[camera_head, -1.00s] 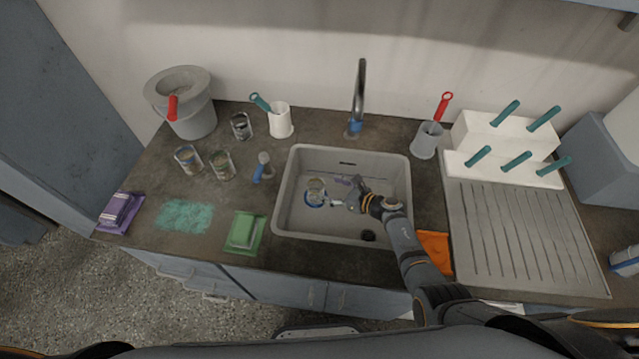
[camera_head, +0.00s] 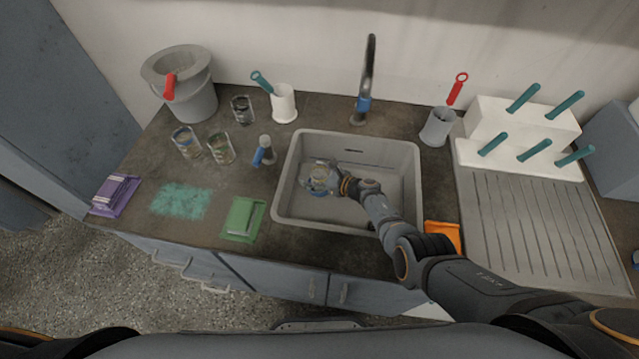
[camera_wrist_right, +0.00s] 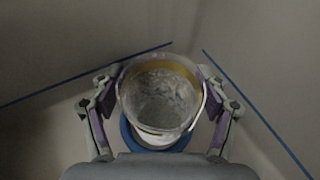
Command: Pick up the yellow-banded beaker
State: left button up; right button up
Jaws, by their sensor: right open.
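The yellow-banded beaker (camera_wrist_right: 158,98) stands in the grey sink (camera_head: 283,190). In the wrist view I look into its open top and see a yellow band on its wall and greyish residue inside. A blue round rim (camera_wrist_right: 133,138) shows under it. The beaker also shows in the head view (camera_head: 318,178), at the sink's left side, partly overlapped by the gripper. My right gripper (camera_wrist_right: 160,98) is open, with one finger on each side of the beaker. I cannot tell whether the fingers touch it. My left gripper is not in view.
Other glass beakers (camera_head: 186,143) stand on the counter left of the sink. The faucet (camera_head: 367,80) rises behind the sink. A grey cup with a red-handled brush (camera_head: 437,127) and a drying rack (camera_head: 520,150) are at right. The sink walls surround the gripper.

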jog(key=shift+w+a+f, duration=0.35)
jog(key=shift+s+r, duration=0.1)
jog(key=shift+r, duration=0.05)
jog(key=shift+c, duration=0.5)
jog(key=c, duration=1.3)
grip_shut()
